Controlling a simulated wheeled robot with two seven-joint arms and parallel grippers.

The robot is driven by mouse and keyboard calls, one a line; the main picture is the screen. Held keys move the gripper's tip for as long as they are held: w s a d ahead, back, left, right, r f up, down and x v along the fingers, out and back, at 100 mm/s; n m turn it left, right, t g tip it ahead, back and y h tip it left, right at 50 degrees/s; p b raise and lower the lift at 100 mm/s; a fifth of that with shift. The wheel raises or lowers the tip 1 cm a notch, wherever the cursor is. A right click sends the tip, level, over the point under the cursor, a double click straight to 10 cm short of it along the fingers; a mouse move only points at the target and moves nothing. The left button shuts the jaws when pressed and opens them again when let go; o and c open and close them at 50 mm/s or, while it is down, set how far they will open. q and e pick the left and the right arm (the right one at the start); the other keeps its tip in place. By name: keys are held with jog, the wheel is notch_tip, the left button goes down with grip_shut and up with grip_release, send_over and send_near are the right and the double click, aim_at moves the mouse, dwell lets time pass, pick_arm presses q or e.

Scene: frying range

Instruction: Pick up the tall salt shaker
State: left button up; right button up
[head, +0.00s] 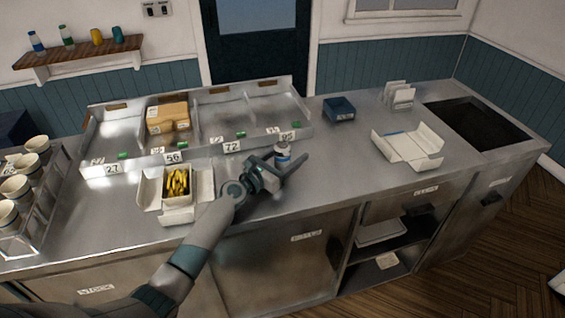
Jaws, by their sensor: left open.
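My left gripper (286,168) reaches in from the lower left. It is open, with its fingers close around or just in front of the shaker's lower part. The lower part of the shaker is hidden by the fingers, and I cannot tell whether they touch it. My right gripper is not in view.
An open box of fries (177,184) stands left of my left gripper. The divided bin rack (200,145) runs behind. Cups (15,188) stand in a rack at far left.

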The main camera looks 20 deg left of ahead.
pick_arm(q)
jog(key=shift+w+d, duration=0.1)
jog(key=shift+w, duration=0.15)
jog(key=c, duration=1.5)
jog(key=shift+c, duration=0.2)
jog(key=shift+r, duration=0.15)
